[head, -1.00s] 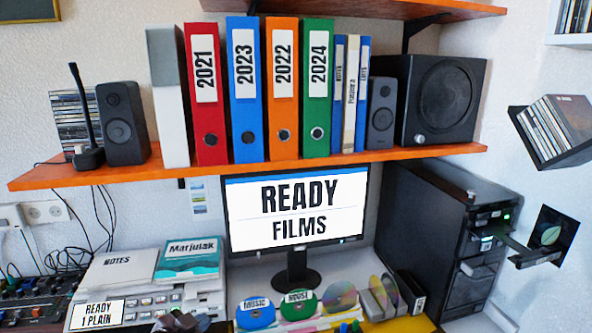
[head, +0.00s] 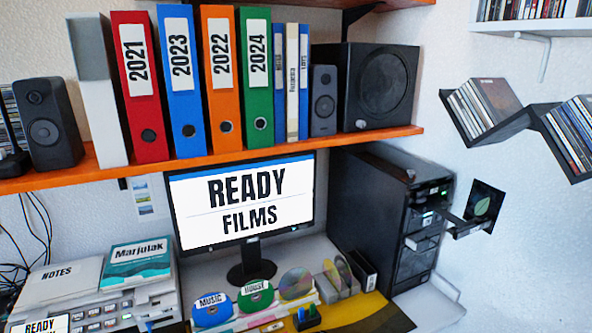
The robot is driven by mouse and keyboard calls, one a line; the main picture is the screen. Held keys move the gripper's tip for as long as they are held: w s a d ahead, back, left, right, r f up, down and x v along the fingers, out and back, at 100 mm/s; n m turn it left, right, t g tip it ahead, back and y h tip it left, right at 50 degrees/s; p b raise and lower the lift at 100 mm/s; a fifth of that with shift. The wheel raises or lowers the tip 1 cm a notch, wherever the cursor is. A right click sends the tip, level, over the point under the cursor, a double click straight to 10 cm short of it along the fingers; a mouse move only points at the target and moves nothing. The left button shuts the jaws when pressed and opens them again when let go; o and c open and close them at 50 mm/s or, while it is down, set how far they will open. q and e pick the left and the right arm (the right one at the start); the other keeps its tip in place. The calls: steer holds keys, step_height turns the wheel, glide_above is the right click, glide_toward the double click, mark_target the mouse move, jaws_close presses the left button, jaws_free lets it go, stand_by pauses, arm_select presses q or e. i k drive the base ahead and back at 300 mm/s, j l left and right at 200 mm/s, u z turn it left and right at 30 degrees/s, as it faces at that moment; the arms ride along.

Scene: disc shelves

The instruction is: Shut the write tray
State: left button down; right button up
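A black disc tower (head: 372,215) stands at the right end of the desk, with several drive fronts stacked on its right side. A dark tray (head: 462,226) sticks out to the right from an upper drive, near a green light. No disc can be made out on it at this angle. A lower silver drive front (head: 424,243) shows below it. I cannot read any label that names the write drive. The monitor (head: 242,205) reads "READY FILMS". Neither gripper can be made out in the head view.
An orange shelf (head: 230,150) with binders and speakers hangs above the monitor. Discs (head: 212,310) and small items (head: 307,317) crowd the desk front. A black square with a leaf (head: 486,205) is behind the tray. Wall racks (head: 485,108) hold cases at upper right.

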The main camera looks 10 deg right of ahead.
mark_target(444, 212)
steer(key=z, duration=1.4)
